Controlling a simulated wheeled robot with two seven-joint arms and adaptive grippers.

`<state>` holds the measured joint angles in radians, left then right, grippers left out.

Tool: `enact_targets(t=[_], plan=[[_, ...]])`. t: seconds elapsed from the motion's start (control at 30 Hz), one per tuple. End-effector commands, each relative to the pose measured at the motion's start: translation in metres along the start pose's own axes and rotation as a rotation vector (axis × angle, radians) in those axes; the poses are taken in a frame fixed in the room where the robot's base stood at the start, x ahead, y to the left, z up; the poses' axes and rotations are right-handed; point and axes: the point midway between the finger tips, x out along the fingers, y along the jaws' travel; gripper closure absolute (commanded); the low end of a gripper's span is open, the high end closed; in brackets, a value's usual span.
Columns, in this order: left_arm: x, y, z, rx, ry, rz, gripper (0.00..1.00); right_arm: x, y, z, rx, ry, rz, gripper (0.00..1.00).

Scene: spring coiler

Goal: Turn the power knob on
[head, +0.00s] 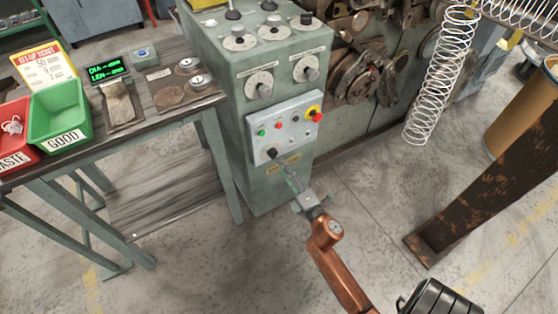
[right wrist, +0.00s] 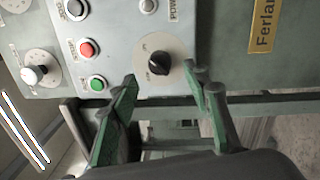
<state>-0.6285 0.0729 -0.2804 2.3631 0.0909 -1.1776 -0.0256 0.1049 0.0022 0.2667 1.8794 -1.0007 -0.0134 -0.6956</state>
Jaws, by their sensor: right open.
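The power knob (right wrist: 159,64) is a black knob on a round grey plate, low on the light grey control panel (head: 285,118) of the green machine cabinet. In the head view the dark knob (head: 271,153) shows at the panel's lower left, just beyond my gripper's tips. My right gripper (right wrist: 160,84) is open, with its green-padded fingers on either side of the knob in the picture. They seem just short of it, and I see no clear contact. The small marks around the knob are too blurred to read. My left gripper is not in view.
Red (right wrist: 86,48) and green (right wrist: 97,84) buttons sit close to the knob. A red emergency button (head: 316,117) is on the panel's right. A bench with a green GOOD bin (head: 60,112) stands at left. A rusty post (head: 490,165) stands at right.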

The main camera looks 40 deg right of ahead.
Motion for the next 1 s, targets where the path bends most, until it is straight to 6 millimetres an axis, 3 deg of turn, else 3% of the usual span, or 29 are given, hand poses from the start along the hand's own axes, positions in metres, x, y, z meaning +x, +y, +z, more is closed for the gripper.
enact_targets(t=[0.1, 0.33, 1.0], plan=[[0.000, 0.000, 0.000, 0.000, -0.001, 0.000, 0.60, -0.026, -0.002, 0.001, 0.002, -0.002, -0.004, 0.56], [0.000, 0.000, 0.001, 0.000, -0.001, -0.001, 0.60, -0.057, -0.001, 0.001, 0.001, -0.002, -0.002, 0.56], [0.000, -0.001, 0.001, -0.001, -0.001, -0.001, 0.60, -0.063, 0.000, 0.000, 0.001, -0.001, -0.001, 0.56]])
